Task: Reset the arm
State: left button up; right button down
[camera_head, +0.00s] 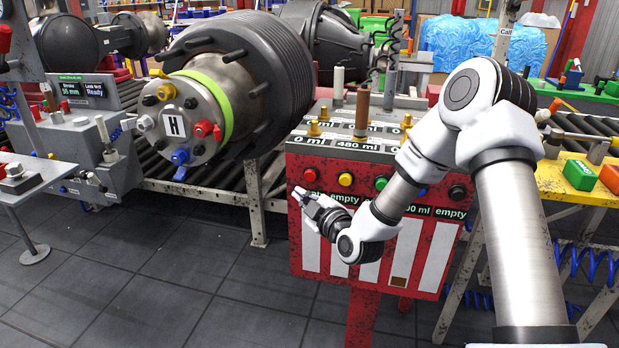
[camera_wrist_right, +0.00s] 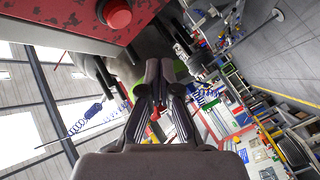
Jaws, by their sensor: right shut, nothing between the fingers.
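My right arm comes in from the right in the head view and bends down in front of the red dispensing cabinet (camera_head: 422,262). My right gripper (camera_head: 298,194) points left, just in front of the cabinet's button row at its left end, and is shut and empty. In the right wrist view the closed fingers (camera_wrist_right: 160,72) meet in the middle with nothing between them. A red button (camera_wrist_right: 117,13) on the cabinet shows at the top left there. My left gripper is in neither view.
A large axle hub (camera_head: 172,122) with a lime-green ring sits on the roller conveyor (camera_head: 222,182) to the left. A grey control panel (camera_head: 85,145) stands further left. A yellow bench (camera_head: 565,185) with green and orange blocks is at the right. Dark floor lies open at the front left.

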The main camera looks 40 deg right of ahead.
dwell(0.3)
jog(key=s+a+f+g+y+p, duration=0.1)
jog(key=s+a+f+g+p, duration=0.2)
jog(key=s+f, duration=0.35)
jog(key=s+a+f+n+g+y+p, duration=0.1)
jog(key=s+a+f+g+p, duration=0.15)
jog(key=s+a+f, duration=0.4)
jog(key=s+a+f+g+p, duration=0.15)
jog(key=s+f+g, duration=0.25)
jog(key=f, duration=0.5)
jog(key=s+a+f+m+g, duration=0.1)
jog(key=s+m+g, duration=0.3)
jog(key=s, duration=0.5)
jog(key=s+a+f+m+g, duration=0.1)
jog(key=s+f+m+g, duration=0.3)
jog(key=s, duration=0.5)
jog(key=m, duration=0.2)
jog(key=shift+s+m+h+p, duration=0.3)
jog(key=shift+s+p, duration=0.1)
jog(key=shift+r, duration=0.1)
